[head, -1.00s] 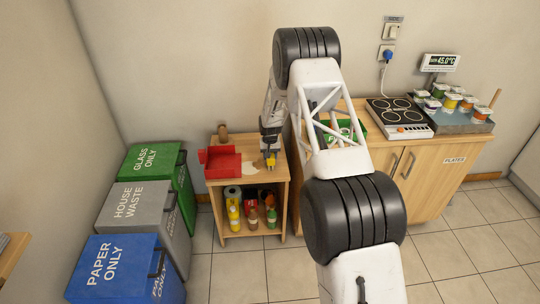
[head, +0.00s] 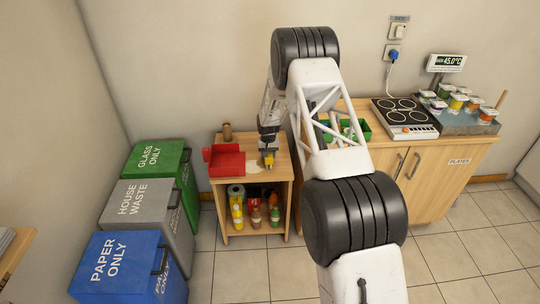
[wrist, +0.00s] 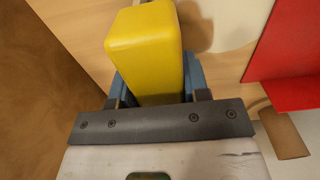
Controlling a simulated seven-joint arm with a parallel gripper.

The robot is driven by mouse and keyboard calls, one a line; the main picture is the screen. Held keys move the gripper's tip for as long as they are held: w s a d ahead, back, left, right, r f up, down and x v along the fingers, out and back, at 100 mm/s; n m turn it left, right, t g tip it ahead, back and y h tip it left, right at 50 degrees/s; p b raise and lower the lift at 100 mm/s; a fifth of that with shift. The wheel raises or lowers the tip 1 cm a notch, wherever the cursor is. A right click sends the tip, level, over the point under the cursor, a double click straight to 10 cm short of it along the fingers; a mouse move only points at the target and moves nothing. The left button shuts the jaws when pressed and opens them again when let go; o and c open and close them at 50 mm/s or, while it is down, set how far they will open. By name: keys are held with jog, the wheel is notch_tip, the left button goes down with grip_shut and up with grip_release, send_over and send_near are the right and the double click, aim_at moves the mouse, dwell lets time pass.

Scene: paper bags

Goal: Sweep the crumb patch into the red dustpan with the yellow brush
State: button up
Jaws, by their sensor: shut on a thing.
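The yellow brush (head: 268,158) is held in my gripper (head: 268,151), low over the top of the small wooden cabinet. In the wrist view, its yellow block (wrist: 145,50) sits between my blue fingers (wrist: 155,85), which are shut on it. The brush's lower end is hidden there. The red dustpan (head: 226,163) lies on the cabinet top to the left of the brush; part of it shows at the right of the wrist view (wrist: 290,50). The pale crumb patch (head: 254,168) lies between the dustpan and the brush, and shows in the wrist view (wrist: 222,18).
Bottles fill the cabinet's shelf (head: 255,205). Green, grey and blue bins (head: 135,258) stand to the left. A counter with a green box (head: 366,130) and hotplate (head: 405,118) is at the right.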

jog(key=shift+a, duration=0.15)
jog(key=shift+a+f, duration=0.25)
jog(key=shift+a, duration=1.05)
jog(key=shift+s+a, duration=0.1)
jog(key=shift+a, duration=0.1)
jog(key=shift+a+r, duration=0.1)
jog(key=shift+a, duration=1.15)
jog(key=shift+a, duration=0.1)
